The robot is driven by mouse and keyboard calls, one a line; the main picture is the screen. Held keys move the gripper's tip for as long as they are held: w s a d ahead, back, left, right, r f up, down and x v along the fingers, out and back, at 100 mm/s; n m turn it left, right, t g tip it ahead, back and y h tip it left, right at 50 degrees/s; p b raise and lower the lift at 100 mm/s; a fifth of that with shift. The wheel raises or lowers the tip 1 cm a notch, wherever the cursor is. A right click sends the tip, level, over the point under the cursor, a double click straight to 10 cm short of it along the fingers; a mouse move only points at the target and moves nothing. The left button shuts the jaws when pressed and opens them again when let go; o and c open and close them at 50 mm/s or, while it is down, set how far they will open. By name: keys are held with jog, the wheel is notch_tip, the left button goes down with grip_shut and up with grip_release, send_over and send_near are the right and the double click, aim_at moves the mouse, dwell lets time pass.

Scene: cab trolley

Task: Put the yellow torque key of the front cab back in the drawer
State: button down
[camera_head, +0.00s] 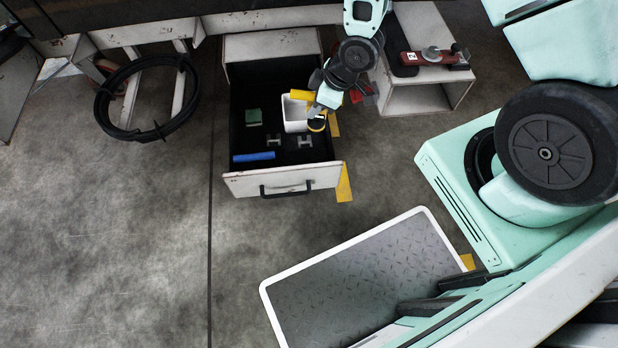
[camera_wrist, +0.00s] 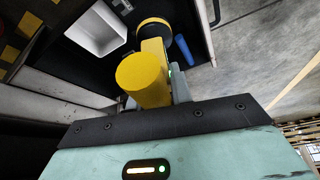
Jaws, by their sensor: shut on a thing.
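My gripper (camera_head: 318,104) is shut on the yellow torque key (camera_head: 300,95) and holds it over the right side of the open drawer (camera_head: 282,181). The key's thick yellow cylinder shows close up in the wrist view (camera_wrist: 143,78), with a dark round end ringed in yellow beyond it. My fingers are mostly hidden behind the key there. The drawer is dark inside. It holds a white open bin (camera_head: 294,113), a blue cylinder (camera_head: 253,157), a small green block (camera_head: 253,117) and small grey metal pieces (camera_head: 304,141). I cannot tell whether the key touches the bin or drawer.
A white open-fronted box (camera_head: 425,97) stands right of the drawer, with a red tool (camera_head: 436,57) on top. A black hose ring (camera_head: 104,115) hangs at the left. A grey tray-like platform with a white rim (camera_head: 268,299) lies in front. The floor at left is clear.

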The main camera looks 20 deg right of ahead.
jog(key=f+n+b, duration=0.1)
jog(key=f+b, duration=0.3)
jog(key=f, duration=0.3)
jog(key=a+f+n+g+b, duration=0.1)
jog(key=f+b, duration=0.4)
jog(key=f, duration=0.2)
jog(key=a+f+n+b, duration=0.1)
jog(key=f+b, duration=0.3)
jog(key=f, duration=0.3)
jog(key=shift+s+a+y+b, duration=0.15)
jog(key=shift+y+b, duration=0.15)
jog(key=shift+b, duration=0.05)
jog(key=shift+f, duration=0.15)
jog(key=shift+f, duration=0.4)
jog(key=shift+f+b, duration=0.1)
jog(key=shift+b, duration=0.2)
jog(key=c, duration=1.3)
grip_release()
jog(key=shift+o, duration=0.2)
